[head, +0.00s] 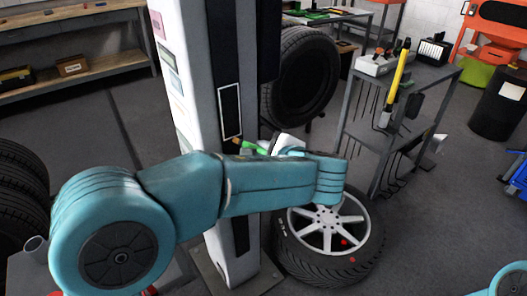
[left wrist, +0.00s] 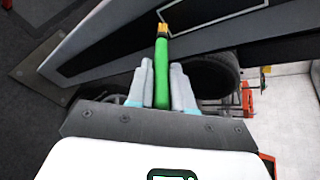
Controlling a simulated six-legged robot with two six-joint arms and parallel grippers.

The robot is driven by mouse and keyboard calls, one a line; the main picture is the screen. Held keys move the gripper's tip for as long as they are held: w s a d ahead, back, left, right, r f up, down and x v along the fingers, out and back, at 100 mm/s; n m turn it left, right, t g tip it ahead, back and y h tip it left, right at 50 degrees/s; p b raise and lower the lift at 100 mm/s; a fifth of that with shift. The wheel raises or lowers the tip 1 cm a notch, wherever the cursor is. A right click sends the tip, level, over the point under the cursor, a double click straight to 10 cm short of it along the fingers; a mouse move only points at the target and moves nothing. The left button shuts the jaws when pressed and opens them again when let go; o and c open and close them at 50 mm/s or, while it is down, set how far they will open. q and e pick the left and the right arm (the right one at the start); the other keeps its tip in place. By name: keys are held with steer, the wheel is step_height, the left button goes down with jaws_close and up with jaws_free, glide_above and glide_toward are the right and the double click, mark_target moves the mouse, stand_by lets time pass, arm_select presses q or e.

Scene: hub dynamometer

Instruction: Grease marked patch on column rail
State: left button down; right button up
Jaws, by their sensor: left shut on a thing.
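A pale column (head: 196,60) stands upright in the middle of the head view. Its dark rail (head: 229,70) bears a patch outlined in white (head: 230,118). Part of the outline also shows at the top of the left wrist view (left wrist: 215,12). My left gripper (left wrist: 161,78) is shut on a green brush (left wrist: 161,55) with an orange-brown tip. In the head view the brush (head: 249,146) points left, its tip close to the patch's lower edge. Whether it touches the rail I cannot tell. My left arm hides the rail's middle. My right gripper is out of view.
A wheel with a tyre (head: 325,240) lies right of the column's foot, and another tyre (head: 302,75) is behind the column. A grey cart (head: 420,85) with tools stands at the right. A wooden workbench (head: 75,75) is at the back left.

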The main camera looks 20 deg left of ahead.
arm_select(q)
steer(key=shift+w+a, duration=0.5)
steer(key=shift+a, duration=0.1)
steer(key=shift+r, duration=0.1)
step_height(320, 180, up, 4)
steer(key=p, duration=0.3)
steer(key=shift+s, duration=0.1)
steer(key=shift+r+p, duration=4.65)
steer(key=shift+r, duration=0.65)
steer(key=shift+f+b, duration=6.1)
steer(key=shift+f, duration=1.35)
steer(key=shift+r, duration=0.1)
